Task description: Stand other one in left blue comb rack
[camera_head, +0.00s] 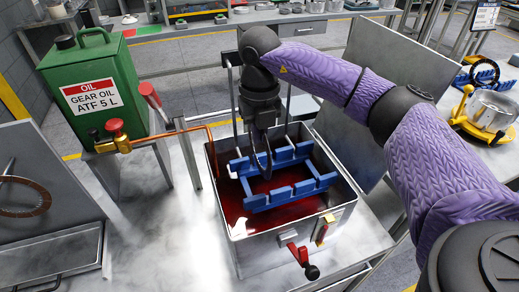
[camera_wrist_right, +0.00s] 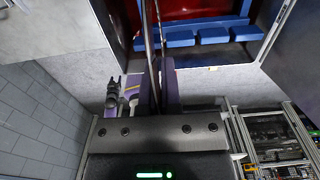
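A blue comb rack (camera_head: 288,192) sits in a metal tank of red oil, its toothed bars level with the oil. My right gripper (camera_head: 262,150) points down over the rack from above. A thin dark ring (camera_head: 263,165), seen nearly edge-on, is between its fingers and reaches down among the rack's bars. In the right wrist view the ring is a thin dark strip (camera_wrist_right: 151,45) between the close-set fingers, with the blue rack (camera_wrist_right: 200,37) beyond. Whether the ring touches the rack is hidden. Another brown ring (camera_head: 24,197) stands at far left. My left gripper is out of view.
The tank (camera_head: 285,240) has tall walls and a red-handled valve in front. A green gear oil can (camera_head: 92,85) with a copper pipe stands at left. At right a dark ring (camera_head: 484,72) stands in another blue rack, near a steel pot on a yellow stand (camera_head: 490,110).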

